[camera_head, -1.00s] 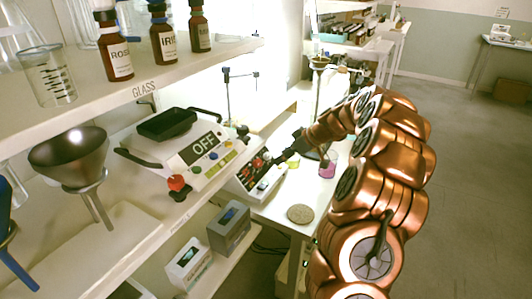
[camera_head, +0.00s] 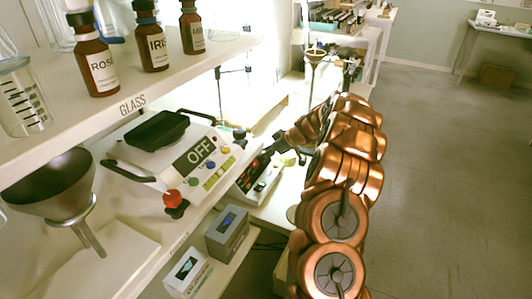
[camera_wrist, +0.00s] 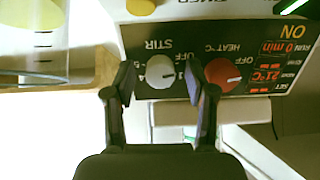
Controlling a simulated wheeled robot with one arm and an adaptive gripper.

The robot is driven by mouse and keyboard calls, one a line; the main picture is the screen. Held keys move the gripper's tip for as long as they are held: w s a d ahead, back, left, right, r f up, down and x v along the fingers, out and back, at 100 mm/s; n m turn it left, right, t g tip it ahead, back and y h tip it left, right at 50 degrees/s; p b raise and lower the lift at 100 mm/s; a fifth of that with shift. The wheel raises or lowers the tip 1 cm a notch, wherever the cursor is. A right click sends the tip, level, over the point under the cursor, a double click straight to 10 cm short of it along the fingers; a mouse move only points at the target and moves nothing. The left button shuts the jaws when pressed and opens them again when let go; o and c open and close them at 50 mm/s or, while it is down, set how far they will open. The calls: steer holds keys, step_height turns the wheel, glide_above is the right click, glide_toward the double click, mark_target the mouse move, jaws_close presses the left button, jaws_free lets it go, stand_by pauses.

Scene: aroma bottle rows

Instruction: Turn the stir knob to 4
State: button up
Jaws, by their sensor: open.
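The stirrer's control panel (camera_wrist: 262,40) appears upside down in the wrist view, with readouts lit red and "ON" in yellow. The pale round stir knob (camera_wrist: 160,72) sits beside a red heat knob (camera_wrist: 222,74). My gripper (camera_wrist: 160,72) is open. Its two black fingers appear on either side of the stir knob, one between it and the heat knob; I cannot tell whether they touch it. In the head view, the stirrer (camera_head: 246,184) stands on the bench, and my gripper (camera_head: 273,146) is over its panel, partly hidden by my arm.
A beaker with yellow liquid (camera_wrist: 38,45) stands left of the panel in the wrist view. A white device marked OFF (camera_head: 195,160), with a red knob (camera_head: 174,199), is near the stirrer. A metal funnel (camera_head: 50,185) and brown bottles (camera_head: 95,60) are at left. Open floor lies right.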

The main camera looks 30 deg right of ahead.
steer(key=shift+f, duration=0.1)
steer(key=shift+c, duration=0.2)
jaws_close()
